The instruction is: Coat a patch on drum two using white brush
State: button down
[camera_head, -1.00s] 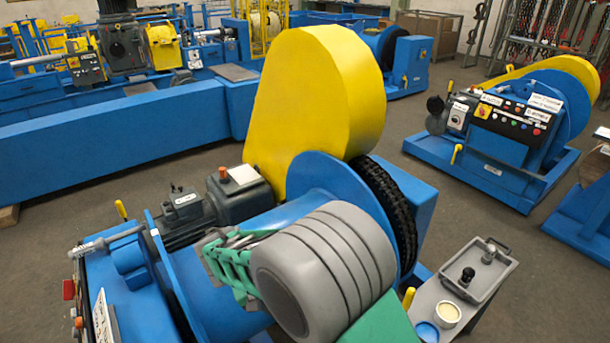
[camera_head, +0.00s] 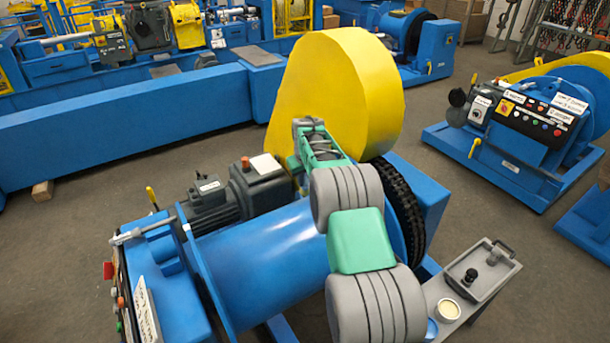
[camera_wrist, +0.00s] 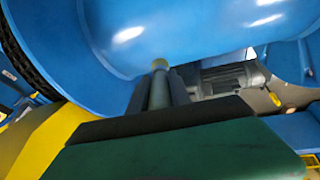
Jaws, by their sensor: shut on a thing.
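The nearest winch has a smooth blue drum (camera_head: 270,255); its curved underside fills the top of the wrist view (camera_wrist: 190,30). I cannot read a number marking it as drum two. My gripper (camera_wrist: 160,90) is shut on a slim grey-green handle, which I take to be the brush (camera_wrist: 159,84). Its far end shows a small pale yellowish tip close to the drum; whether it touches is unclear. In the head view my arm reaches over the drum, with the wrist in front of the yellow guard (camera_head: 335,80); the fingers and brush are hidden there.
A small grey stand at right holds a tray (camera_head: 500,277) with dark-knobbed items, an open pot of cream-coloured stuff (camera_head: 447,309) and a blue round piece (camera_head: 432,328). A motor (camera_head: 215,205) sits behind the drum. Another blue winch (camera_head: 520,145) stands at right, with clear floor between.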

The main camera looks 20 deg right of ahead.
aim_at(305, 188)
jog(key=shift+f+b, duration=0.45)
jog(key=shift+f, duration=1.15)
